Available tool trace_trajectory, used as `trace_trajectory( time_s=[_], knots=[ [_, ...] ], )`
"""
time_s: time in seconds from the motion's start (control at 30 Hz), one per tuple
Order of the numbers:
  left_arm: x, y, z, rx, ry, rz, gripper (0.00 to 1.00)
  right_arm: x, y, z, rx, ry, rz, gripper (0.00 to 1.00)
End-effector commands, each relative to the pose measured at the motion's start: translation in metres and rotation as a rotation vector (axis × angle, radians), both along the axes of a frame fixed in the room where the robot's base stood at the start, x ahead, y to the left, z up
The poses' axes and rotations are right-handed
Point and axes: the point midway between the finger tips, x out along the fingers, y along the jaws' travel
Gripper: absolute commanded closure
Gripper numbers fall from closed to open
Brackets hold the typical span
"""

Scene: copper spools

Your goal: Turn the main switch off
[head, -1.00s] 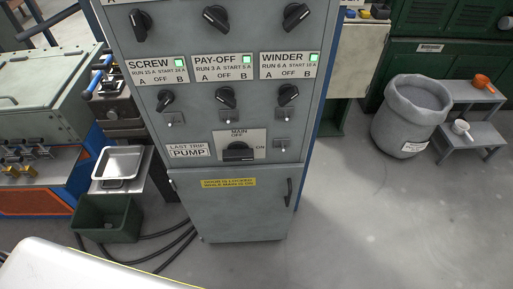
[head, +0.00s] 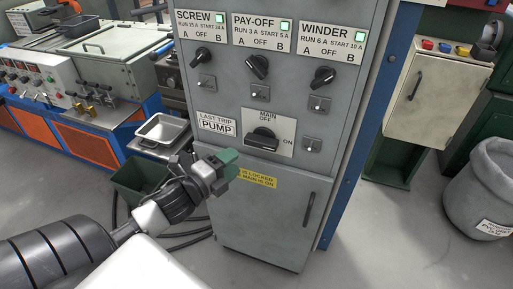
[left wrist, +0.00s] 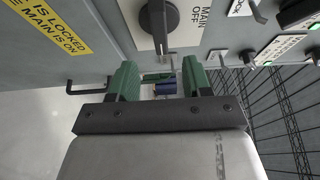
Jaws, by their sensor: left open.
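The main switch (head: 263,139) is a black rotary knob on a white plate on the grey cabinet, with OFF marked above and ON to its right. Its bar lies crosswise, in line with the ON mark. The knob also shows at the top of the left wrist view (left wrist: 158,20). My left gripper (head: 225,165), with green fingers, is in front of the cabinet, below and left of the knob in the head view. In the left wrist view its fingers (left wrist: 158,80) are apart with nothing held, and the knob is beyond them. My right gripper is in neither view.
Three smaller selector knobs, the middle one under PAY-OFF (head: 257,67), sit above the main switch, with lit green lamps higher up. A yellow label (head: 258,181) and a door handle (head: 308,209) are below. A grey bin (head: 482,190) stands right. Floor between is clear.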

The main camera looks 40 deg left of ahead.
Motion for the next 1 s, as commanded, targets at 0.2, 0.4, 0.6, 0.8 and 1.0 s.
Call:
trace_trajectory(
  time_s=[0.2,0.4,0.6,0.8,1.0],
  knots=[
    [0.039,-0.006,0.003,-0.001,-0.003,0.001,0.51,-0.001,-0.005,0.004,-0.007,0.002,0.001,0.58],
    [0.071,-0.011,0.002,-0.002,-0.001,0.001,0.51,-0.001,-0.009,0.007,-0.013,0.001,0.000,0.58],
    [0.090,-0.014,0.001,-0.004,0.002,0.002,0.51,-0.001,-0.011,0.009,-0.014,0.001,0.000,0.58],
    [0.094,-0.014,0.000,-0.004,0.003,0.002,0.51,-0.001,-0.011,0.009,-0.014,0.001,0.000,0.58],
    [0.094,-0.015,0.000,-0.004,0.003,0.001,0.57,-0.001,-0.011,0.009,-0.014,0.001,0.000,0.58]
  ],
)
